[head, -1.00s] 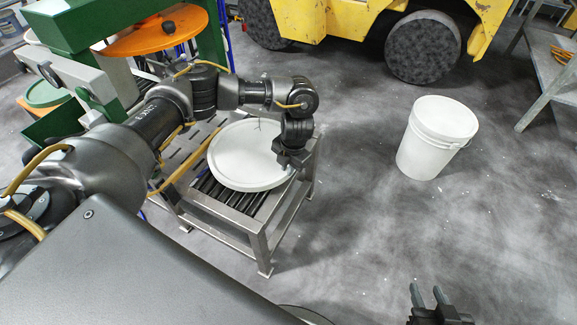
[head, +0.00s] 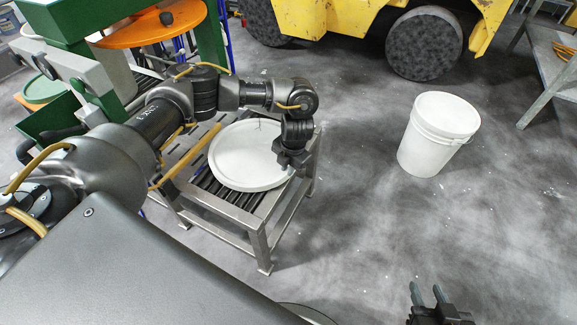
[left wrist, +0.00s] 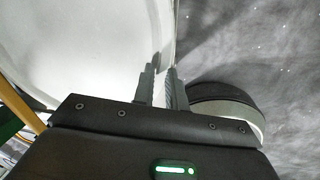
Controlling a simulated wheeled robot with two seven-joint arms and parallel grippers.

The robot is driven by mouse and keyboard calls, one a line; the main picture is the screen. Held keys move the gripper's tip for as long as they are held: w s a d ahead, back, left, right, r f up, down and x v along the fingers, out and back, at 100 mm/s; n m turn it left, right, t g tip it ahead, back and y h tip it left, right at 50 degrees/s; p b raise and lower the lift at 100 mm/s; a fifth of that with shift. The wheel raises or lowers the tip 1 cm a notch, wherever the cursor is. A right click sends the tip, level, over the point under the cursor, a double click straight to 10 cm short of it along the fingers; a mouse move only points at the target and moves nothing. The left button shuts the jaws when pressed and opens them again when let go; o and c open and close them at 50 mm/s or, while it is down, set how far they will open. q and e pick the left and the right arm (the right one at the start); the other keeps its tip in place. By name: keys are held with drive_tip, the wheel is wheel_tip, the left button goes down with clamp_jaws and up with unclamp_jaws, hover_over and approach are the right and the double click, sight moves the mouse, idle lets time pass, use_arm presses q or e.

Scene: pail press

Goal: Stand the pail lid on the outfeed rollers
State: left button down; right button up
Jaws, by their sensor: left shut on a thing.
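The white round pail lid (head: 248,157) is over the outfeed rollers (head: 226,194) on their grey metal stand, broad face up. I cannot tell whether its whole underside touches the rollers. My left gripper (head: 290,162) is shut on the lid's right rim. In the left wrist view, the lid (left wrist: 75,55) fills the left side and its edge runs between the fingers (left wrist: 163,88). My right gripper (head: 430,297) is at the bottom edge of the head view, empty, its fingers apart. The white pail (head: 432,140) stands on the floor to the right.
The green press frame (head: 70,25) with an orange disc (head: 155,28) stands at the back left. A yellow forklift (head: 350,15) is behind. A metal table (head: 550,70) is at the far right. The floor between stand and pail is clear.

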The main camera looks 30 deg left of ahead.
use_arm(q)
drive_tip(key=shift+f+b, duration=0.3)
drive_tip(key=shift+f, duration=0.25)
drive_tip(key=shift+r, duration=0.1)
drive_tip(key=c, duration=1)
unclamp_jaws()
drive_tip(key=shift+r, duration=0.1)
wheel_tip(320, 180, up, 8)
drive_tip(key=p, duration=0.7)
drive_tip(key=shift+p, duration=0.4)
